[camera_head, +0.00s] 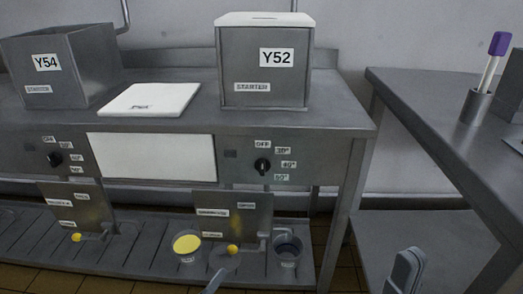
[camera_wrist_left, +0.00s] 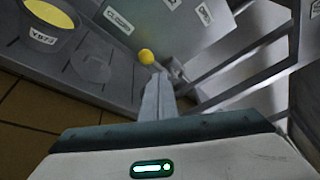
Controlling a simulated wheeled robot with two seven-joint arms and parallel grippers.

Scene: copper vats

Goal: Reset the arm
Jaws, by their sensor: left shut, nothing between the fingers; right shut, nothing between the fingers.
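My left gripper (camera_head: 218,276) shows only as a narrow tip at the bottom of the head view, below the right vat's yellow knob (camera_head: 233,248). In the left wrist view my left gripper (camera_wrist_left: 158,80) is shut and empty, and its tip appears just below the yellow knob (camera_wrist_left: 146,57). I cannot tell whether they touch. My right gripper (camera_head: 410,258) is shut and empty at the lower right of the head view, in front of the side table's lower shelf. Most of both arms is out of view.
Vat Y52 (camera_head: 263,70) has a white lid on; vat Y54 (camera_head: 62,68) is open, with a white lid (camera_head: 150,99) lying beside it. A cup of yellow liquid (camera_head: 186,246) and a grey cup (camera_head: 287,250) stand on the low grate (camera_head: 130,262). A side table (camera_head: 425,95) stands right.

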